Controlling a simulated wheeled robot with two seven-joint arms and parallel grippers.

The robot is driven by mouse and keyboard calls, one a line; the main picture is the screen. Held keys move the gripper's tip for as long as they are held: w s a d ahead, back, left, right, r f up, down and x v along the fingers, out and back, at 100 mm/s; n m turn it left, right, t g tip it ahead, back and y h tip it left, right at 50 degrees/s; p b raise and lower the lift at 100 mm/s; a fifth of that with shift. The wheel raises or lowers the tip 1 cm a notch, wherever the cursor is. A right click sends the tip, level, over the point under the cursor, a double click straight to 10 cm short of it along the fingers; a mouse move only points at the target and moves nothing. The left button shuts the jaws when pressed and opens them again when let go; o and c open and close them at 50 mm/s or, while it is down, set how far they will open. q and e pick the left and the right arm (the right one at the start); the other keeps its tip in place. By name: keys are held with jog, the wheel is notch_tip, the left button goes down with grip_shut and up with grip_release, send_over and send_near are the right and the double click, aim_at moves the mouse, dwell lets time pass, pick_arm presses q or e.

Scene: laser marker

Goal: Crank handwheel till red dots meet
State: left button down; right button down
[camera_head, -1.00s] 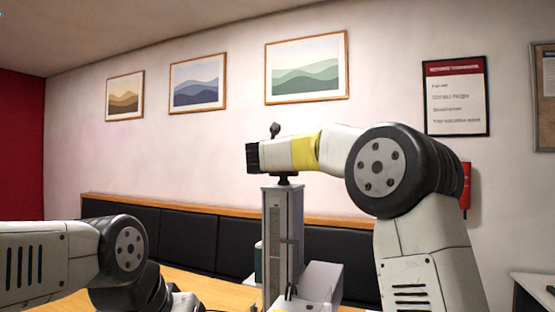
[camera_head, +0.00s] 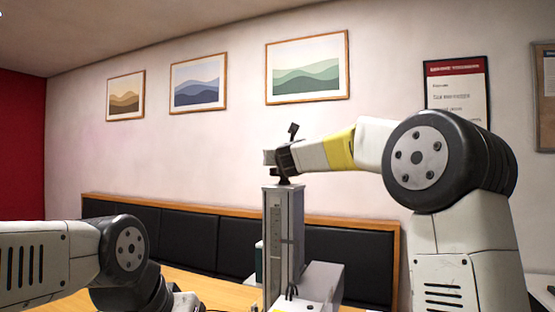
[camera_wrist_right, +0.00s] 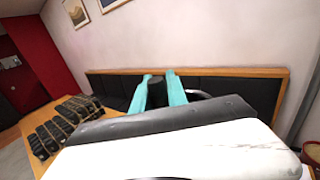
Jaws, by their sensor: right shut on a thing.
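The laser marker's grey upright column (camera_head: 293,235) stands right of centre in the head view, with a scale on its front. The dark handwheel (camera_head: 284,179) sits on its top, partly hidden by my right gripper (camera_head: 270,158). In the right wrist view the teal fingers of my right gripper (camera_wrist_right: 161,76) are closed around a dark, round grip (camera_wrist_right: 157,95), which appears to be the handwheel's handle. I cannot make out red dots in either view. My left arm shows at the lower left of the head view, but its gripper is out of view.
The marker's light housing (camera_head: 320,283) is at the column's foot on a wooden table (camera_head: 215,290). A black padded bench back (camera_head: 190,235) runs along the wall behind. In the wrist view, a row of dark objects (camera_wrist_right: 65,125) lies on the table at left.

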jog(key=shift+d+f+n+g+y, duration=0.1)
jog(key=shift+n+g+y, duration=0.1)
jog(key=shift+n+y, duration=0.35)
jog(key=shift+d+f+n+g+y, duration=0.1)
jog(key=shift+n+g+y, duration=0.2)
jog(key=shift+y, duration=0.45)
jog(key=shift+s+a+f+n+g+y, duration=0.15)
jog(key=shift+n+g+y, duration=0.15)
jog(key=shift+n+y, duration=0.35)
jog(key=shift+s+a+f+n+g+y, duration=0.15)
jog(key=shift+n+g+y, duration=0.2)
jog(key=shift+y, duration=0.4)
jog(key=c, duration=1.3)
grip_release()
jog(key=shift+r, duration=0.15)
jog(key=shift+d, duration=0.1)
